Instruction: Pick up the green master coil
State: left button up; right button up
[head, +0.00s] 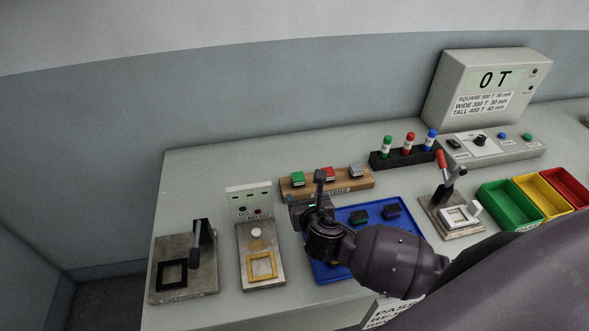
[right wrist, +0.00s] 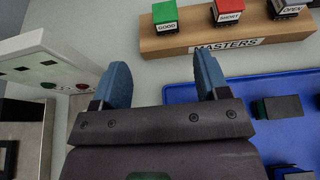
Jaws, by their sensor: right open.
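The green master coil (head: 297,178) stands at the left end of the wooden masters rack (head: 345,187). In the right wrist view the green master coil (right wrist: 165,13) has a green top and a white label reading GOOD, and it is partly cut off by the top edge. My right gripper (head: 309,196) is open and empty, just in front of the rack. In the right wrist view its two blue fingers (right wrist: 162,75) are spread, with bare table between them and the coil ahead, apart from them. My left gripper is not in view.
A red master (right wrist: 228,13) marked SHORT and a grey one (right wrist: 287,8) marked OPEN share the rack. A blue tray (head: 404,216) with dark coils lies to the right. A test fixture (head: 259,262) with a small upright panel (head: 249,202) stands close on the left.

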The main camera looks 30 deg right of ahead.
aim_at(299, 181)
jog(key=x, duration=0.4)
jog(key=shift+w+d+f, duration=0.1)
jog(key=shift+w+f, duration=0.05)
jog(key=shift+w, duration=0.15)
jog(key=shift+w+d+f, duration=0.2)
jog(key=shift+w+d, duration=0.15)
jog(key=shift+w, duration=0.25)
jog(key=shift+d+x, duration=0.2)
jog(key=shift+x, duration=2.1)
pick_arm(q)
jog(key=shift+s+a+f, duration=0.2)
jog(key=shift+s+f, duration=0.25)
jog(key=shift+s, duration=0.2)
pick_arm(e)
jog(key=shift+s, duration=0.15)
jog(key=c, duration=1)
